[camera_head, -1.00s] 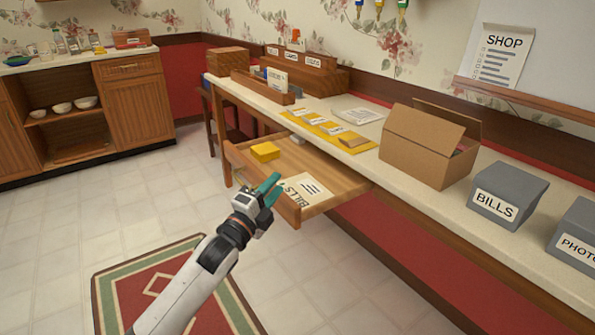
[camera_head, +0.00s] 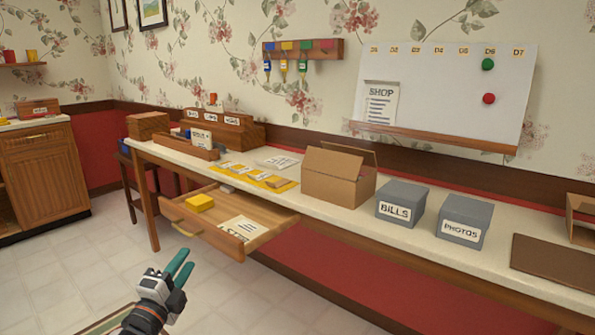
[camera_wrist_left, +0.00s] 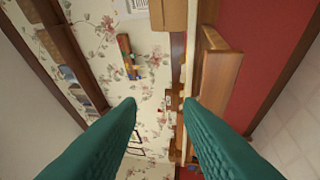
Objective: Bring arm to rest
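My left gripper (camera_head: 185,258) is in the lower left of the head view, in front of and below the open drawer (camera_head: 270,235). Its two teal fingers are apart and nothing is between them. The left wrist view also shows the open, empty fingers (camera_wrist_left: 160,103), with the wall and the desk beyond them, seen turned on their side. The gripper is apart from the drawer. My right arm and gripper are not in view.
The drawer sticks out from the long desk (camera_head: 400,237) and holds a yellow block (camera_head: 200,202) and a paper (camera_head: 242,228). A cardboard box (camera_head: 333,180) and two grey boxes, BILLS (camera_head: 400,202) and PHOTOS (camera_head: 463,222), stand on the desk.

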